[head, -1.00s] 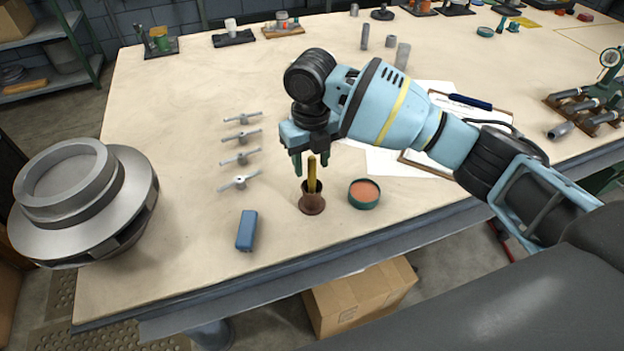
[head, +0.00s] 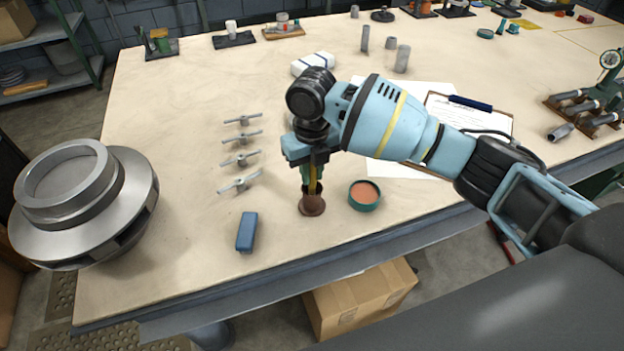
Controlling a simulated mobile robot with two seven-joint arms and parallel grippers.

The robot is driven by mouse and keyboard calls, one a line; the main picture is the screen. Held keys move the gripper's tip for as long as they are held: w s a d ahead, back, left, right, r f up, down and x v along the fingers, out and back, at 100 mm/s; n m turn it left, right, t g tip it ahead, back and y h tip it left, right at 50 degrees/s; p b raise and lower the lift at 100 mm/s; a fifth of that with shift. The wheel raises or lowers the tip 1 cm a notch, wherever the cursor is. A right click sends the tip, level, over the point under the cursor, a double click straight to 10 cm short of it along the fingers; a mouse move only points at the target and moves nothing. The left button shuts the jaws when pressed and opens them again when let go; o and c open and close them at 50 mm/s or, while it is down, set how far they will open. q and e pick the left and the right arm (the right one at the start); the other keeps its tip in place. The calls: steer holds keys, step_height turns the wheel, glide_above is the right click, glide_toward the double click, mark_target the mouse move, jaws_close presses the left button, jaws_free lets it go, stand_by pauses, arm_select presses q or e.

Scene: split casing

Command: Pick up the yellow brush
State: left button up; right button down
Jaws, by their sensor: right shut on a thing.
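The yellow brush (head: 313,181) stands upright in a small brown cup (head: 312,205) near the table's front edge. Only a narrow strip of its yellow handle shows; its lower end is hidden in the cup. My left gripper is not in the picture.
A round green tin with orange contents (head: 364,195) stands close to the right of the cup. A blue block (head: 246,231) and several grey winged parts (head: 240,160) lie to the left.

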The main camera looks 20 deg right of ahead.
step_height(320, 180, up, 10)
steer(key=shift+r, duration=0.1)
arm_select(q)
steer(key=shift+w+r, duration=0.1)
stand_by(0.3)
arm_select(e)
steer(key=shift+d, duration=0.1)
